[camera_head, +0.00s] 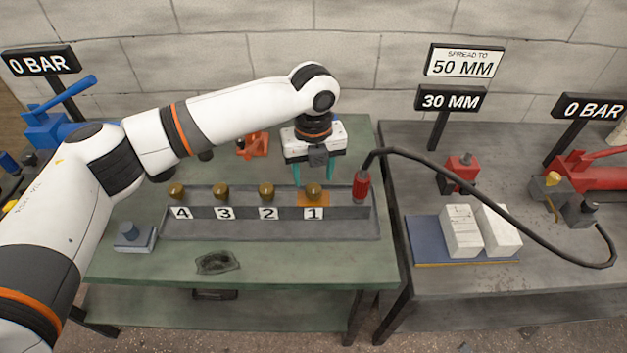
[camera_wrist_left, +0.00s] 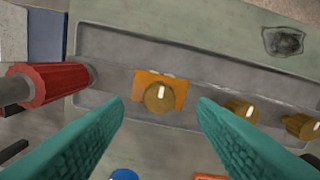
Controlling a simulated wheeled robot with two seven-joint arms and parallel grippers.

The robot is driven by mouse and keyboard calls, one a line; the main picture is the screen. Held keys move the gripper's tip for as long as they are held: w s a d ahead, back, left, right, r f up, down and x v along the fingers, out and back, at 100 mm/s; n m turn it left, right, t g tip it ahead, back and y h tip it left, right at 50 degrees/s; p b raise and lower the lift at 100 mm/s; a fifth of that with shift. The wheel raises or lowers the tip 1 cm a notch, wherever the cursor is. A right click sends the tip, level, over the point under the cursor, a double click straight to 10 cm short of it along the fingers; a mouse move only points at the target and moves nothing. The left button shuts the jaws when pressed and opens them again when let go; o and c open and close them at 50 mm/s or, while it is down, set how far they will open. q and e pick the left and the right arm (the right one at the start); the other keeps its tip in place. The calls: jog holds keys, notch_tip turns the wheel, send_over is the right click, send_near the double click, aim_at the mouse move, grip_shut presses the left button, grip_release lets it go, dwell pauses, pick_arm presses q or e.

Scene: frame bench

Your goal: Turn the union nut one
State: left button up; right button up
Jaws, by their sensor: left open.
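Union nut one is the brass nut (camera_head: 313,192) on an orange base above the label 1 on the grey rail of the green bench. It also shows in the left wrist view (camera_wrist_left: 159,97), on its orange plate with a pale mark on top. My left gripper (camera_head: 314,182) is above and around the back of this nut. In the left wrist view the two teal fingers (camera_wrist_left: 162,106) are wide apart, one on each side of the nut, and empty. Contact with the nut does not show. My right gripper is not in view.
Brass nuts 2 (camera_head: 267,192), 3 (camera_head: 221,193) and 4 (camera_head: 177,191) stand to the left on the rail. A red coupling (camera_head: 361,186) with a black hose (camera_head: 480,190) is close on the right. White blocks (camera_head: 461,232) sit on the right bench. A dark pad (camera_head: 217,262) lies in front.

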aim_at(314, 189)
pick_arm(q)
jog(key=shift+f, duration=2.05)
jog(key=shift+c, duration=0.5)
jog(key=c, duration=0.9)
